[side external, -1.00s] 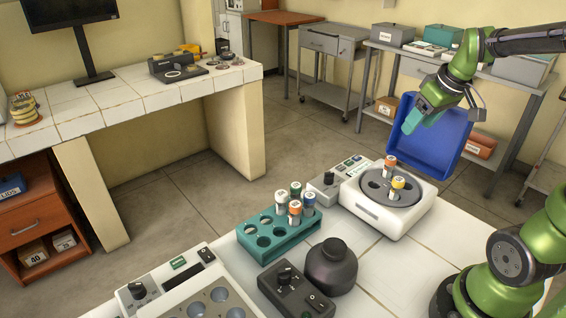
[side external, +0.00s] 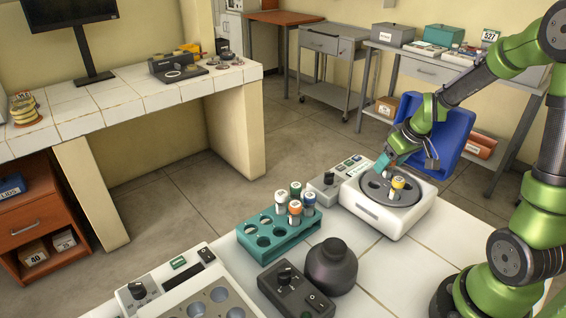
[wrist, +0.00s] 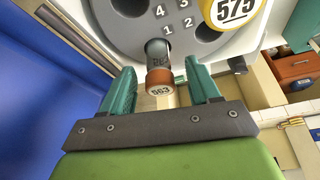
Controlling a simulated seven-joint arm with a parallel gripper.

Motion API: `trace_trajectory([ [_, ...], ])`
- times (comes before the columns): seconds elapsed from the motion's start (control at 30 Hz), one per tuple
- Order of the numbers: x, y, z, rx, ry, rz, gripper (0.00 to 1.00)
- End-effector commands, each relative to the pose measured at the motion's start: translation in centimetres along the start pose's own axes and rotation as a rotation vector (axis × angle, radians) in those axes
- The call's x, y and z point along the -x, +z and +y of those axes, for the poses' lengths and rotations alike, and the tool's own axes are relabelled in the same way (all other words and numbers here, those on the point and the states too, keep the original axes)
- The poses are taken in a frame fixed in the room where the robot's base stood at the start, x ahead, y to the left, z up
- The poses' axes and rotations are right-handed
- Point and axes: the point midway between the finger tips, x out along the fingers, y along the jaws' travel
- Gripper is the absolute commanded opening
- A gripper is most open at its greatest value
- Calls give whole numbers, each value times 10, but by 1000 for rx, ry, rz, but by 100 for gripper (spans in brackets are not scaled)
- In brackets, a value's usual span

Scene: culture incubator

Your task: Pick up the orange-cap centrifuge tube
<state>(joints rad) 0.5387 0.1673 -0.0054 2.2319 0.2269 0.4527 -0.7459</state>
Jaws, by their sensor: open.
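An orange-cap centrifuge tube (wrist: 159,80), its cap reading 563, stands in a hole of the grey rotor (wrist: 118,30) of the white centrifuge (side external: 365,208). In the wrist view it lies between the two teal fingers of my gripper (wrist: 161,72), with a gap on either side. My gripper is open; in the side view my gripper (side external: 384,162) is at the rotor's far left part and largely hides this tube. A second orange-cap tube (side external: 295,209) stands in the teal rack (side external: 262,248).
A yellow-cap tube (side external: 398,184), marked 575 in the wrist view (wrist: 234,12), stands in the rotor close to the orange-cap one. Green- and blue-capped tubes share the rack. A blue bin (side external: 452,140) is behind the centrifuge.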

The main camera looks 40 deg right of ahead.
Motion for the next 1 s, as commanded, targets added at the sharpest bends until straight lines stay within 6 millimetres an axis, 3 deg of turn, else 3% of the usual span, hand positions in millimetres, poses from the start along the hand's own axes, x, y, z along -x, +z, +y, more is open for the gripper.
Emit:
trace_trajectory([
  [0.3, -7, 0, 0, 0, 0, 1, 61],
  [0.7, -7, 0, 0, 0, 0, 1, 2],
  [1.0, -4, -2, 0, 1, 1, 3, 2],
])
